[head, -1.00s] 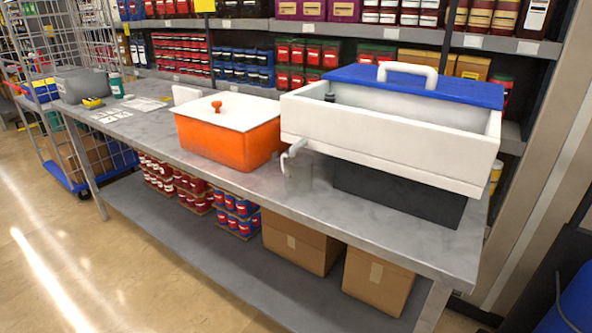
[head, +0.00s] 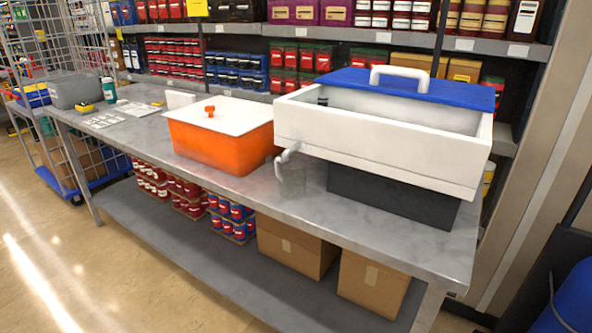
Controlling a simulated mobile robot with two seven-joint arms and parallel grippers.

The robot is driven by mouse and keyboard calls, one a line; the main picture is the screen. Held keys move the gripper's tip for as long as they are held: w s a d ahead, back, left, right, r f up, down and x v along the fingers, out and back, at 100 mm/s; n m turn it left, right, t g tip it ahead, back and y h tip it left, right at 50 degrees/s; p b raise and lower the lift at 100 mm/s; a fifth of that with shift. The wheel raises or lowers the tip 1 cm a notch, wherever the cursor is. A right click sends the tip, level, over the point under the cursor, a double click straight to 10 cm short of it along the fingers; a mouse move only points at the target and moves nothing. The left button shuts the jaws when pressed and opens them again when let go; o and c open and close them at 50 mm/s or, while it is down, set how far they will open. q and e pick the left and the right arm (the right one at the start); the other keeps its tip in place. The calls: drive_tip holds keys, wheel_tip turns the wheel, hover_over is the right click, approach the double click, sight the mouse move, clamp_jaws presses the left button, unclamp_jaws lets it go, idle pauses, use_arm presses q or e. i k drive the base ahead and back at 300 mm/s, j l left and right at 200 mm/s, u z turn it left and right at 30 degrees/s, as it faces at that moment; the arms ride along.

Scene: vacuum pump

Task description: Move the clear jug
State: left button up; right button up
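The clear jug (head: 291,179) stands upright on the metal table (head: 240,194), near its front edge. It is see-through and grey-looking, so its outline is faint. It is under the white spout (head: 288,153) at the left front corner of the white open-topped tank (head: 385,150). Neither of my grippers shows in the head view.
The tank sits on a dark block (head: 385,200), with a blue lid (head: 420,88) and white handle behind. An orange bin with a white lid (head: 220,140) stands left of the jug. The table's front strip is clear.

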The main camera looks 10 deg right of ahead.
sight(291, 175)
drive_tip(key=i+j+z, duration=0.1)
drive_tip(key=z, duration=0.25)
drive_tip(key=i+j+z, duration=0.1)
drive_tip(key=j+z, duration=0.3)
drive_tip(key=i+j+z, duration=0.15)
drive_tip(key=j, duration=0.15)
drive_tip(key=j+z, duration=0.1)
drive_tip(key=j, duration=0.2)
drive_tip(key=i+j, duration=0.1)
drive_tip(key=j, duration=0.4)
drive_tip(key=i+j+z, duration=0.1)
drive_tip(key=j, duration=0.4)
drive_tip(key=i+j, duration=0.1)
drive_tip(key=j, duration=0.4)
